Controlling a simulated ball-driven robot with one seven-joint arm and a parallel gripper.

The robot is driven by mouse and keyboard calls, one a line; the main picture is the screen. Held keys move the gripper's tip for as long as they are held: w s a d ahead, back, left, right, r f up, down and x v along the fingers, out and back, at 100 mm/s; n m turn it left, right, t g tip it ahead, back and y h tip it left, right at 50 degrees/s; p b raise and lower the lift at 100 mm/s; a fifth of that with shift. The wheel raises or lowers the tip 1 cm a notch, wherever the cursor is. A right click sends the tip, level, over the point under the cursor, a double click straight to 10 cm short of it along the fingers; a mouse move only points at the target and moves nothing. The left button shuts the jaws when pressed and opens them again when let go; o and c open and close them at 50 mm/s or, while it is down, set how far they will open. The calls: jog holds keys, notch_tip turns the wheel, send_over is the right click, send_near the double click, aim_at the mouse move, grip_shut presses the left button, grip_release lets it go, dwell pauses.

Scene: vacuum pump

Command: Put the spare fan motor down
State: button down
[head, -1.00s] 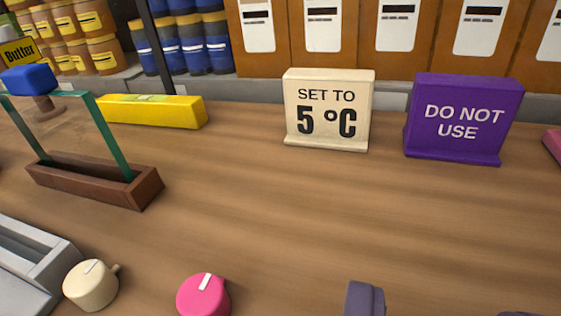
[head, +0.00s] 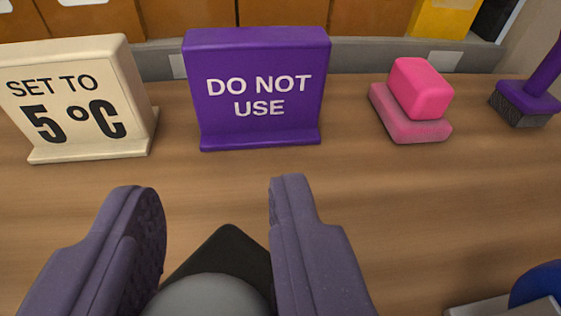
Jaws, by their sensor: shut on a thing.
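My gripper (head: 212,190) is at the bottom centre of the head view, its two purple-grey fingers apart on either side of a held object. That object, which I take to be the spare fan motor (head: 214,293), shows a rounded grey part and a black, pointed part behind it. Its lower part is cut off by the frame edge, and the fingers hide its sides. The gripper is shut on it, in front of the purple "DO NOT USE" sign (head: 258,88). I cannot tell whether the motor touches the wooden counter (head: 400,205).
A cream "SET TO 5 °C" sign (head: 75,97) stands at left. A pink block on a pink base (head: 412,97) and a purple-handled brush (head: 527,100) are at right. A blue rounded thing (head: 540,284) sits on a grey base at lower right. Bare counter lies between.

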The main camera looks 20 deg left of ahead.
aim_at(240, 275)
jog(key=shift+w+a+f, duration=0.1)
jog(key=shift+w, duration=0.6)
notch_tip(240, 275, down, 4)
jog(key=shift+r+b, duration=0.25)
jog(key=shift+b, duration=0.75)
jog(key=shift+r, duration=0.1)
jog(key=c, duration=0.7)
grip_release()
jog(key=shift+s, duration=0.1)
